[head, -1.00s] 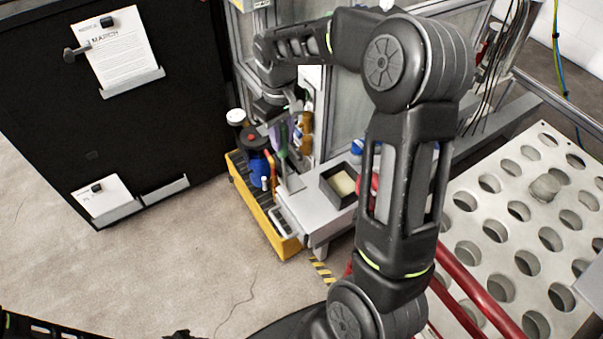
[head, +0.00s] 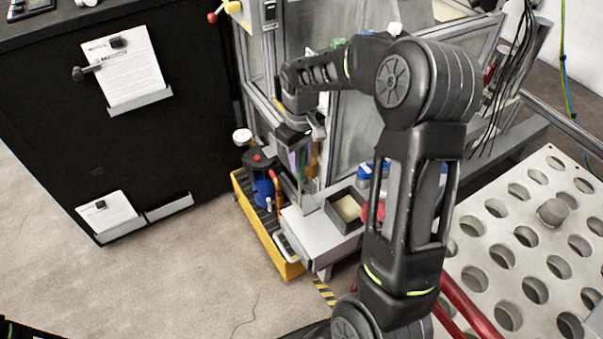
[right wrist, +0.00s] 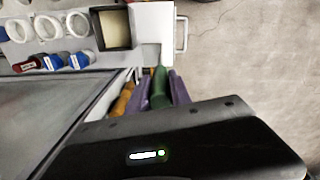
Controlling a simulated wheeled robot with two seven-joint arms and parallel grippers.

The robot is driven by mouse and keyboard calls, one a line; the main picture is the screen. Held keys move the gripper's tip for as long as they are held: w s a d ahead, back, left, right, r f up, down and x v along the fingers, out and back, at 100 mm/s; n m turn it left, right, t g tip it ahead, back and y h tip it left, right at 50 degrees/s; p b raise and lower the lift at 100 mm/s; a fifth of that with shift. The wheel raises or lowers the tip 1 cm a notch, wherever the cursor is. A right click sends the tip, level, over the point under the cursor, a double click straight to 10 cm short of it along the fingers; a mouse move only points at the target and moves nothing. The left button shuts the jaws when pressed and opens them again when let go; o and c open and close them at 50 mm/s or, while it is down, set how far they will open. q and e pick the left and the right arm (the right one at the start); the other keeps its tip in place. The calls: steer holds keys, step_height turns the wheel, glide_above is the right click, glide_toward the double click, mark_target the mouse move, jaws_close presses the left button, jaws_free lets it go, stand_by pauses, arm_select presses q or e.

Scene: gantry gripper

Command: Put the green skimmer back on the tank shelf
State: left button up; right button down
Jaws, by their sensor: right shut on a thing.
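My right gripper (right wrist: 160,90) is shut on the green skimmer (right wrist: 158,88). In the right wrist view, a short green part shows between the two purplish fingers, and the gripper body hides the rest. In the head view, the right gripper (head: 299,158) hangs beside the glass-sided tank, at the inner end of a grey shelf (head: 318,236). The shelf also shows in the right wrist view (right wrist: 152,22). I cannot tell whether the skimmer touches the shelf. My left gripper is out of view.
An open dark box (head: 346,208) sits on the grey shelf. Blue-capped and red bottles (right wrist: 55,62) and white rings (right wrist: 47,27) are beside it. A yellow cart (head: 268,240) with a blue bottle (head: 264,192) stands left. An amber thing (right wrist: 122,100) is close to the fingers.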

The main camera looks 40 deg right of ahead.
mark_target(301, 171)
steer(key=shift+f, duration=0.15)
steer(key=shift+f, duration=1.9)
steer(key=shift+f, duration=0.15)
steer(key=c, duration=1.2)
jaws_free()
steer(key=shift+o, duration=0.2)
step_height(301, 171, up, 12)
steer(key=shift+r+b, duration=0.15)
steer(key=shift+b, duration=0.15)
